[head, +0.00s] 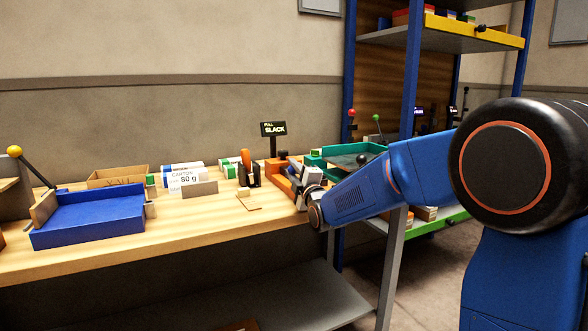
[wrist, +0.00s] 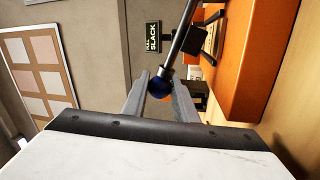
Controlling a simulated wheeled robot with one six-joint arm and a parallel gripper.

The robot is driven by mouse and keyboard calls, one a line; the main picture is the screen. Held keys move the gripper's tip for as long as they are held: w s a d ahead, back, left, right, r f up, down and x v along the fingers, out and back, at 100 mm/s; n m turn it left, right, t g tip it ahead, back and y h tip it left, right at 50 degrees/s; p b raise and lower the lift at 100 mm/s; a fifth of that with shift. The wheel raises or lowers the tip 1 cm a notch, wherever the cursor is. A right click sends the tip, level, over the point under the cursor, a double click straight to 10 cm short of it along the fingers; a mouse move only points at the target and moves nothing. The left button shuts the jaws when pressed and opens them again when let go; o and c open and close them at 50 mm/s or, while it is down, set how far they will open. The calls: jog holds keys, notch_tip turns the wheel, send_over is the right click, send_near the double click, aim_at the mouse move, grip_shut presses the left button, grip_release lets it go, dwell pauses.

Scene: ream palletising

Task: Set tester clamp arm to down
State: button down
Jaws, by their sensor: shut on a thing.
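The tester (head: 289,184) is an orange machine on the bench; its orange body (wrist: 248,60) fills the right of the wrist view. A dark grey rod with a dark blue ball knob (wrist: 159,89) runs from the top of the wrist view to between my fingers. I take it for the clamp arm's lever. My gripper (wrist: 160,92) is shut on this knob. In the head view my gripper (head: 306,178) is at the tester's right front, partly hidden by my wrist. The lever's angle cannot be told there.
A small black display reading "SLACK" (head: 273,129) stands behind the tester. A blue tray (head: 90,220), a carton pack (head: 183,178) and a black holder with an orange handle (head: 248,177) are to the left. A teal tray (head: 345,158) and blue-framed shelving (head: 405,110) are to the right.

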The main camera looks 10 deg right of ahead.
dwell(0.3)
jog(key=c, duration=1.4)
grip_release()
jog(key=shift+c, duration=0.2)
jog(key=v, duration=1.7)
jog(key=shift+s, duration=0.2)
jog(key=shift+d, duration=0.1)
jog(key=shift+c, duration=0.2)
